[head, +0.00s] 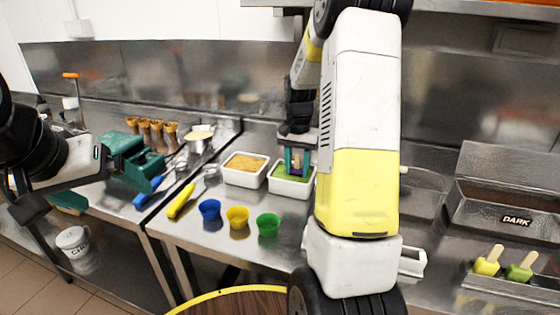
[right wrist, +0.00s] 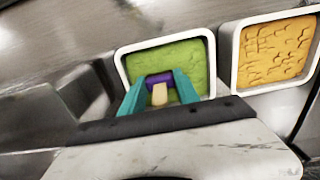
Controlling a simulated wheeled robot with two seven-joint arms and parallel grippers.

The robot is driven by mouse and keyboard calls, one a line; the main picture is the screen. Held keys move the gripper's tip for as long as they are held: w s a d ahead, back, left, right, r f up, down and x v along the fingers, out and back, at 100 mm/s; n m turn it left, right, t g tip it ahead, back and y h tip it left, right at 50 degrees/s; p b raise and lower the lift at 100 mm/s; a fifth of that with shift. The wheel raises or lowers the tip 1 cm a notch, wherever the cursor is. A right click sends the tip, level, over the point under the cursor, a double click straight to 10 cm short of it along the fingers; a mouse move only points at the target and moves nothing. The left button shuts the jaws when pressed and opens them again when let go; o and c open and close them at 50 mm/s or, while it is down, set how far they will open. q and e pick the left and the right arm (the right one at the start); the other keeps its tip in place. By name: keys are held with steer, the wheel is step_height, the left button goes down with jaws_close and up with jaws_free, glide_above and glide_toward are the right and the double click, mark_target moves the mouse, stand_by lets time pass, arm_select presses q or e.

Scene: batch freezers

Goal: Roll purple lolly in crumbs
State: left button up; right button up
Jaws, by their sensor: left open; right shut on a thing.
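My right gripper (right wrist: 157,92) is shut on the purple lolly (right wrist: 159,79), gripping its pale stick (right wrist: 159,95). The lolly is over the white tray of green crumbs (right wrist: 190,53); I cannot tell whether it touches them. In the head view my right gripper (head: 297,165) is above the same tray (head: 291,190), and my arm hides part of the area to its right. A second white tray (head: 245,169) holds orange-tan crumbs and stands to the left. My left gripper (head: 152,178) is open and empty at the left, over the counter edge.
Blue (head: 210,210), yellow (head: 237,217) and green (head: 268,224) cups stand at the counter's front. A yellow-handled tool (head: 182,200) lies to their left. Yellow (head: 488,262) and green (head: 521,268) lollies sit in a holder at right, below the DARK container (head: 512,200).

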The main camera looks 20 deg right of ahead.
steer(key=shift+w+a, duration=0.85)
steer(key=shift+a, duration=0.3)
steer(key=shift+s+d, duration=0.95)
steer(key=shift+d, duration=0.3)
steer(key=shift+w+a, duration=0.5)
steer(key=shift+a, duration=0.15)
steer(key=shift+r, duration=2.9)
steer(key=shift+r, duration=0.1)
step_height(320, 180, up, 5)
steer(key=shift+f, duration=0.1)
